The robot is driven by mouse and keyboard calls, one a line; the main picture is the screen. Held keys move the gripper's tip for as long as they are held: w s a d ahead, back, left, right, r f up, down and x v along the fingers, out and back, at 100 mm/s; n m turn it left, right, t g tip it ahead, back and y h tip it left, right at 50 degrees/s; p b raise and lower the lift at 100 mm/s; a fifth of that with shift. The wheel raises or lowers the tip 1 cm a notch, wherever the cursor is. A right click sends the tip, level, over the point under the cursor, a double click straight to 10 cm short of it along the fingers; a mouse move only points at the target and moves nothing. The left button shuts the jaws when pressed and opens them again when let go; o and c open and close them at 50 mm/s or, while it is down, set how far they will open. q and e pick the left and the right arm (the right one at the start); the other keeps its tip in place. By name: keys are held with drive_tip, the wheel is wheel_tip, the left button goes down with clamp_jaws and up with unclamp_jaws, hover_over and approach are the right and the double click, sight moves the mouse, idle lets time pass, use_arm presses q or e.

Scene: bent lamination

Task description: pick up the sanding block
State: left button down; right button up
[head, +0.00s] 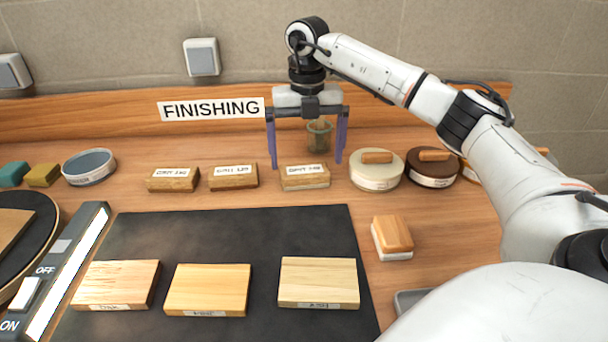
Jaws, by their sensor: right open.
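Three small wooden blocks with white labels, which look like sanding blocks, stand in a row behind the dark mat: a left one (173,183), a middle one (233,180) and a right one (305,181). The label print is too small to read surely. My right gripper (307,164) points down with its purple fingers wide apart, at or just above the right block, one finger toward each side. It is open and holds nothing. I cannot tell how high the fingertips are. My left gripper is not in view.
A glass jar (319,140) stands behind the right gripper's fingers. Round tins (376,178) stand to the right. A wooden block with a pale base (392,237) lies right of the mat (230,237). Three wood samples lie on the mat. A lamp-like switch bar (70,260) is at left.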

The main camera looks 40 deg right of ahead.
sight(305, 171)
wheel_tip(305, 171, down, 4)
drive_tip(key=shift+a+f, duration=0.1)
drive_tip(key=shift+a, duration=0.05)
drive_tip(key=c, duration=0.9)
drive_tip(key=shift+c, duration=0.2)
drive_tip(key=shift+w, duration=0.1)
wheel_tip(305, 171, up, 10)
